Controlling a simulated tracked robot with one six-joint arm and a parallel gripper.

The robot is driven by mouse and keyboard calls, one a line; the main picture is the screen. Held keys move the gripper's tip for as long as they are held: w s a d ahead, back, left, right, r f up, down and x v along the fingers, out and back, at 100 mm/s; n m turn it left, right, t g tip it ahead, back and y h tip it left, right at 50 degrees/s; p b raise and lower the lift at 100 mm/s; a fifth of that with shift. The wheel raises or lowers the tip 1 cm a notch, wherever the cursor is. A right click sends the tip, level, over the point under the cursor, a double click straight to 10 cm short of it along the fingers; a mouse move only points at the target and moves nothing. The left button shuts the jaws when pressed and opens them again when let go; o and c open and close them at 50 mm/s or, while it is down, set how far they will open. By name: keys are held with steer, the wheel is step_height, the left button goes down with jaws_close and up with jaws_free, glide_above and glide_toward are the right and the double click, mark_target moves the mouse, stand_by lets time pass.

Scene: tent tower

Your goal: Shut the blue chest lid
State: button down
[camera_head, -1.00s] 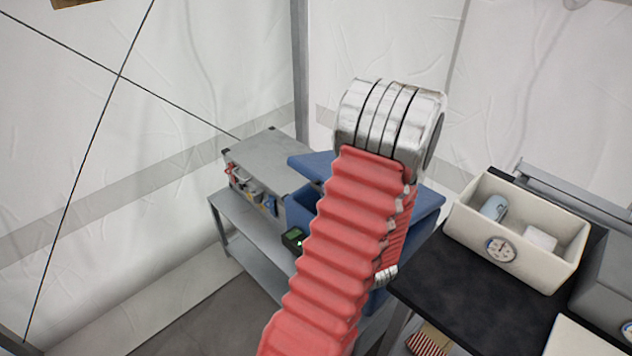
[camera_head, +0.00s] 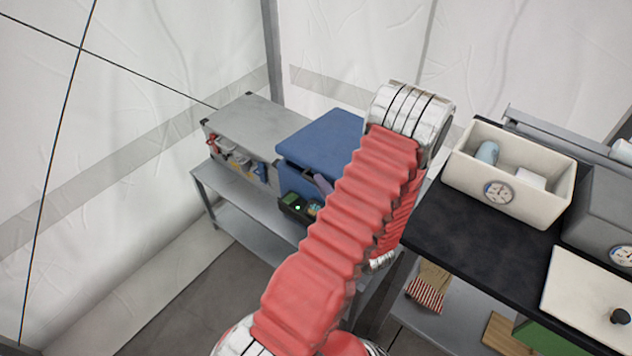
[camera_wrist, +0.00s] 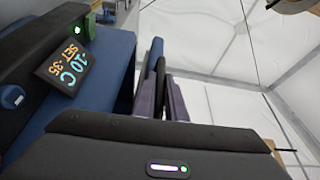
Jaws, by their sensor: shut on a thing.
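The blue chest (camera_head: 289,180) stands beyond my arm in the head view. In the wrist view the chest's blue body (camera_wrist: 95,85) fills the left, with a display (camera_wrist: 70,66) on a black panel. My gripper (camera_head: 322,184) is at the lid's front edge. Its grey-purple fingers (camera_wrist: 160,100) are shut on a dark bar, apparently the lid's edge or handle.
A grey case (camera_head: 240,130) with tools on its front stands left of the chest on a metal shelf table (camera_head: 225,185). A black-topped table (camera_head: 435,205) on the right bears a cream bin (camera_head: 540,200). Open floor (camera_head: 185,290) lies at front left.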

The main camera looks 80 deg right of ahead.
steer(key=shift+d, duration=0.1)
stand_by(0.3)
steer(key=c, duration=2.1)
jaws_free()
steer(key=shift+s, duration=0.1)
steer(key=shift+v, duration=6.9)
steer(key=shift+f, duration=0.1)
